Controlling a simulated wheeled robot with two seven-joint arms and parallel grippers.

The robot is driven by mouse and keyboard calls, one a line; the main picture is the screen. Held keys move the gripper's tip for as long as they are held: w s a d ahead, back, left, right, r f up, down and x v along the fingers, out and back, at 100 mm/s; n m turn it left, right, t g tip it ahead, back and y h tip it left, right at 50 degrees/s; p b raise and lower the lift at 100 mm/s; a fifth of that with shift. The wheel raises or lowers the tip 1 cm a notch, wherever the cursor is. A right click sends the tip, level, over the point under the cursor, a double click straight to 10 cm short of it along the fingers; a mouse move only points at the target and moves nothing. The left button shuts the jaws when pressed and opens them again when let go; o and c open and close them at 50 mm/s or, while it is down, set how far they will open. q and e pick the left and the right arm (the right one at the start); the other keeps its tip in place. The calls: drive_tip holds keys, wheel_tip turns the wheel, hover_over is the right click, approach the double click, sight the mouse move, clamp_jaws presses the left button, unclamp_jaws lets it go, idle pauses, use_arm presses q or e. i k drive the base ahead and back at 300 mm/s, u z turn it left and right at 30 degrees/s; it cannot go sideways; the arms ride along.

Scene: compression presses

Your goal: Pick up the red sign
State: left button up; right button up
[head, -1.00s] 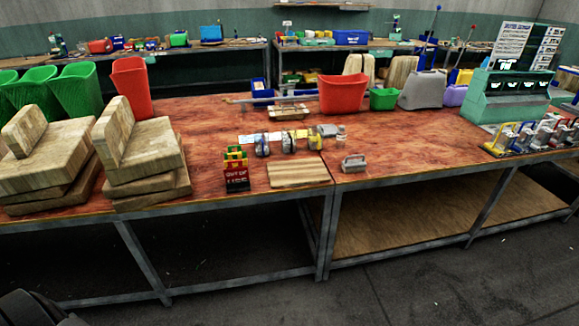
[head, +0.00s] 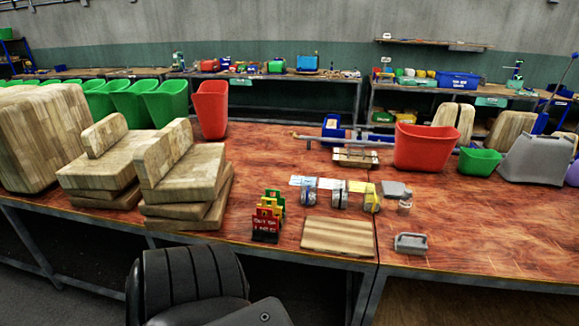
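The red sign (head: 265,233) stands upright near the front edge of the worktable (head: 315,278), with white lettering on its face. A yellow sign (head: 269,207) and a green sign (head: 281,199) stand close behind it and are partly hidden by it. A dark, rounded part of my own arm fills the lower left middle, in front of the table edge. Neither of my grippers shows.
A wooden board (head: 338,236) lies just right of the signs, with tape rolls (head: 340,195) behind it. Stacked wooden blocks (head: 185,180) stand to the left. A grey metal block (head: 410,243) and a red bin (head: 425,148) are to the right.

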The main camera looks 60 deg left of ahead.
sight(269, 223)
drive_tip(key=u, duration=0.4)
drive_tip(key=i, duration=0.8)
drive_tip(key=u, duration=0.9)
drive_tip(key=i, duration=0.35)
drive_tip(key=u, duration=0.35)
